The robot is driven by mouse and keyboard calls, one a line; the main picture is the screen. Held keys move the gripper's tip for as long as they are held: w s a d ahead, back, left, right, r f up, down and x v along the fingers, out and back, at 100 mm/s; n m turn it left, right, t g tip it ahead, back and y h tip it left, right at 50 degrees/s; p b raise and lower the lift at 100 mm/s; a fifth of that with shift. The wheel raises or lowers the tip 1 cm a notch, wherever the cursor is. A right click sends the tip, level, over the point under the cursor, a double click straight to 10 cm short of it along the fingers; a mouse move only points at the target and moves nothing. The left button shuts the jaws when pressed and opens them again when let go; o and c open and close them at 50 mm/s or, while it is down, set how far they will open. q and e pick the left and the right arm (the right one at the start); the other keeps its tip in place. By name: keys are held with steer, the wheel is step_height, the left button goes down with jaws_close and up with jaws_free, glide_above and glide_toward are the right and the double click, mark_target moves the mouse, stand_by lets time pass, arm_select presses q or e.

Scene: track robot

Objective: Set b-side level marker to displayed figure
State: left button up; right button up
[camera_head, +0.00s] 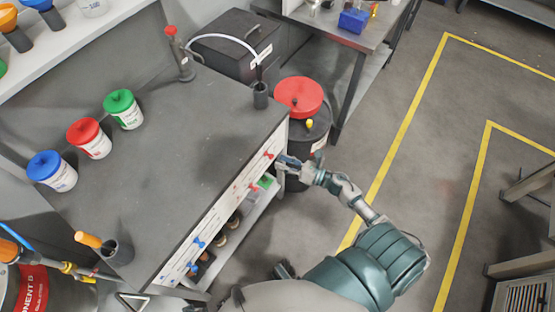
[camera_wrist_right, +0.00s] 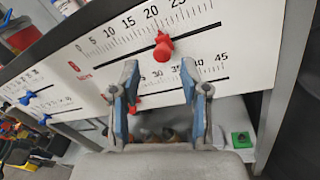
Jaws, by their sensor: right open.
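A white scale panel (camera_head: 217,222) runs along the bench's front edge, with red markers toward its far end and blue markers (camera_head: 197,241) toward the near end. In the right wrist view the upper red marker (camera_wrist_right: 163,48) sits on a slot under numbers running from 0, just right of 20. A lower red marker (camera_wrist_right: 136,101) is partly hidden behind the left finger. My right gripper (camera_head: 282,160) is close to the panel's far end. It is open and empty, its fingertips (camera_wrist_right: 159,66) below and either side of the upper red marker. No displayed figure is readable.
The bench top (camera_head: 185,150) holds red, blue and green lidded tubs (camera_head: 124,110). A red-lidded drum (camera_head: 298,97) stands just beyond my right gripper. A shelf (camera_head: 240,230) lies under the panel.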

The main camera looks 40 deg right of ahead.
arm_select(q)
steer(key=shift+s+d, duration=0.15)
arm_select(e)
steer(key=v, duration=0.9)
steer(key=shift+d+f, duration=0.2)
steer(key=shift+d, duration=0.3)
arm_select(q)
steer(key=shift+d, duration=0.15)
arm_select(e)
steer(key=shift+d, duration=0.15)
